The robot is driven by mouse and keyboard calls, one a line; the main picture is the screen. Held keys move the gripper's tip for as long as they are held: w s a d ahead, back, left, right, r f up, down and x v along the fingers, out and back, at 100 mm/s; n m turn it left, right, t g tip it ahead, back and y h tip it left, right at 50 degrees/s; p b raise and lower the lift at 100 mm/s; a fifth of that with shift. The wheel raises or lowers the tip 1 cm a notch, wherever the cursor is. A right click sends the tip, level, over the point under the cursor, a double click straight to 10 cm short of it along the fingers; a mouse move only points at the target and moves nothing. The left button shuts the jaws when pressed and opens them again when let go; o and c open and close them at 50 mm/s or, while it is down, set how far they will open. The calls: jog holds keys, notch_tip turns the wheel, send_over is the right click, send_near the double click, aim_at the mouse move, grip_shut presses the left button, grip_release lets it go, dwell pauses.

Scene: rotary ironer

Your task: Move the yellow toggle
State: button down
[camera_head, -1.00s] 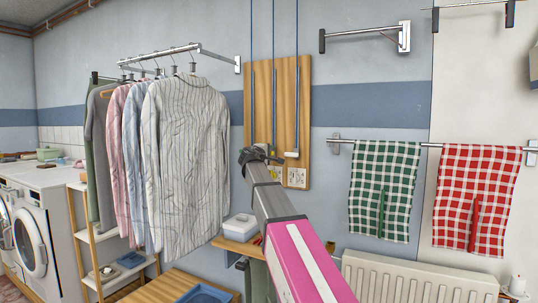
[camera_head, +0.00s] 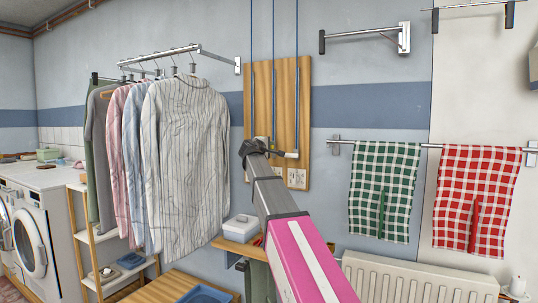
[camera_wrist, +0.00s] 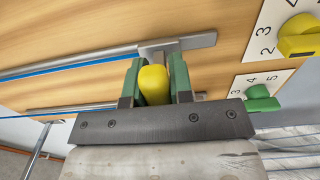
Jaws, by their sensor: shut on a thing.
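The yellow toggle (camera_wrist: 153,86) sits between the two green fingers of my gripper (camera_wrist: 154,84) in the wrist view. The fingers are shut on it. Behind it is a metal slide piece (camera_wrist: 178,46) by a rail with a blue cord, on a wooden board (camera_wrist: 110,30). In the head view my gripper (camera_head: 252,148) is at the left rail of the wooden board (camera_head: 304,90), and the toggle is hidden there by my gripper.
A yellow knob (camera_wrist: 300,36) and a green knob (camera_wrist: 262,98) sit on numbered plates beside the toggle. Hanging shirts (camera_head: 185,150) are left of the board. Checked towels (camera_head: 382,190) hang at right. A shelf with a white box (camera_head: 240,226) is below.

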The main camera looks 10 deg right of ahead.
notch_tip(320, 180, up, 31)
jog(key=shift+r, duration=0.2)
jog(key=shift+w, duration=0.1)
jog(key=c, duration=1)
grip_release()
jog(key=v, duration=1.1)
